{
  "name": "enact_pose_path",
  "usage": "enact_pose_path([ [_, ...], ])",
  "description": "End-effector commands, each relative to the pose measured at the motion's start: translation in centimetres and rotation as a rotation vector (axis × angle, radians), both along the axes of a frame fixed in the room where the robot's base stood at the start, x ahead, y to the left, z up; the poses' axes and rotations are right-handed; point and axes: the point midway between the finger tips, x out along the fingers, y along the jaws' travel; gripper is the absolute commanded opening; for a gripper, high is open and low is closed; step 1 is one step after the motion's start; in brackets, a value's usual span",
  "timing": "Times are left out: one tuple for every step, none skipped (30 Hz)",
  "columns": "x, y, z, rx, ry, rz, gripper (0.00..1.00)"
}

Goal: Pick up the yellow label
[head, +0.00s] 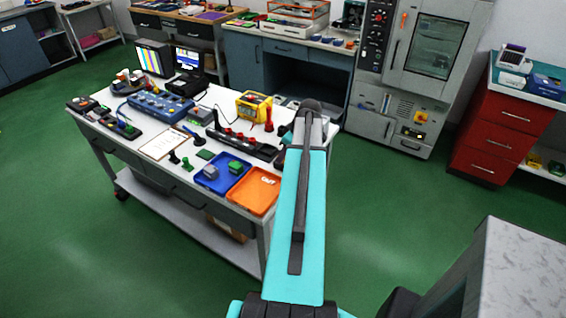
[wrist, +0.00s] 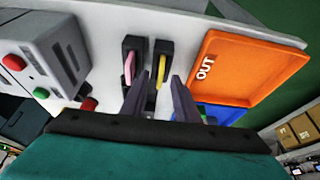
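The yellow label (wrist: 161,70) stands upright in a slot of a black holder (wrist: 163,47) in the wrist view. A pink label (wrist: 129,68) stands in a similar black holder just left of it. My gripper (wrist: 158,84) is open and empty, its two dark fingers pointing toward the holders. In the head view my arm hides the gripper, and I cannot make out the yellow label.
An orange tray marked OUT (head: 264,183) sits at the bench's front right corner, with a blue tray (head: 221,184) beside it holding small blocks. A grey box with red and green buttons (wrist: 47,62) is left of the holders. Green floor surrounds the white bench (head: 118,145).

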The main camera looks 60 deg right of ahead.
Motion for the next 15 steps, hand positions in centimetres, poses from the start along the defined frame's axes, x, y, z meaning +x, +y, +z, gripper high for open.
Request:
enact_pose_path([
  [0.01, 0.02, 0.01, 0.000, 0.000, 0.000, 0.28],
  [0.01, 0.02, 0.01, 0.000, 0.000, 0.000, 0.28],
  [0.01, 0.02, 0.02, 0.000, 0.000, 0.000, 0.28],
  [0.01, 0.02, 0.02, 0.000, 0.000, 0.000, 0.28],
  [0.01, 0.02, 0.02, 0.000, 0.000, 0.000, 0.28],
  [0.01, 0.03, 0.02, 0.000, 0.000, 0.000, 0.28],
  [0.02, 0.03, 0.02, 0.000, 0.000, 0.000, 0.28],
  [0.02, 0.03, 0.02, 0.001, 0.000, 0.000, 0.25],
  [0.02, 0.03, 0.02, 0.001, 0.000, 0.000, 0.18],
  [0.03, 0.03, 0.01, 0.001, 0.000, 0.000, 0.13],
  [0.02, 0.03, 0.02, 0.001, 0.000, 0.000, 0.08],
  [0.03, 0.04, 0.02, 0.001, 0.000, 0.001, 0.01],
  [0.03, 0.04, 0.02, 0.001, 0.000, 0.001, 0.00],
  [0.03, 0.04, 0.02, 0.001, 0.000, 0.001, 0.00],
  [0.03, 0.04, 0.02, 0.001, 0.000, 0.001, 0.00],
])
